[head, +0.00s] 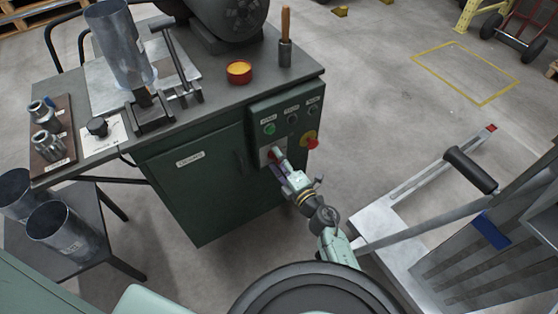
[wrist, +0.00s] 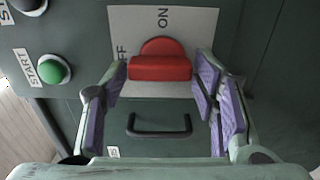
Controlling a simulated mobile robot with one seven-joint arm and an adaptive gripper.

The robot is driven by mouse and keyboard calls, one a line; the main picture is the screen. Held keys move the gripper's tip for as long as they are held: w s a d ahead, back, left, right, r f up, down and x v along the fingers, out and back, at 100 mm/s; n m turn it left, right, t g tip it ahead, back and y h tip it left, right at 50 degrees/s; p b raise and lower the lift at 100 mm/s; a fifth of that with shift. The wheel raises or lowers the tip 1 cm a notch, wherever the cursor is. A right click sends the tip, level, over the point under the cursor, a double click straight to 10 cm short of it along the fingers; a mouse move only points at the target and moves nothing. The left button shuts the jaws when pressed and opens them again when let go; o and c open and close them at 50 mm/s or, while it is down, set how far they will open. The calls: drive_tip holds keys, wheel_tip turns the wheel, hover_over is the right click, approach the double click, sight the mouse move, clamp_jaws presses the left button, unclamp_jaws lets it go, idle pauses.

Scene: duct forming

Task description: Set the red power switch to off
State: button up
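The red power switch (wrist: 160,66) is on a pale plate on the green cabinet front. In the wrist view its red bar lies crosswise below a rounded red hub. "ON" is printed above it; a label at its left, partly hidden by a finger, shows "FF". My gripper (wrist: 161,76) is open, with one purple-padded finger at each side of the bar; gaps show, and I cannot tell whether either touches it. In the head view my gripper (head: 277,162) is at the lower control panel and hides most of the switch.
A green START button (wrist: 54,69) sits left of the switch in the wrist view, and a black handle (wrist: 159,126) is below. A red button on yellow (head: 310,141) sits close right of my gripper. A grey lever machine (head: 400,205) stands at right.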

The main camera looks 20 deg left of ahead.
drive_tip(key=shift+o, duration=1)
drive_tip(key=v, duration=1.2)
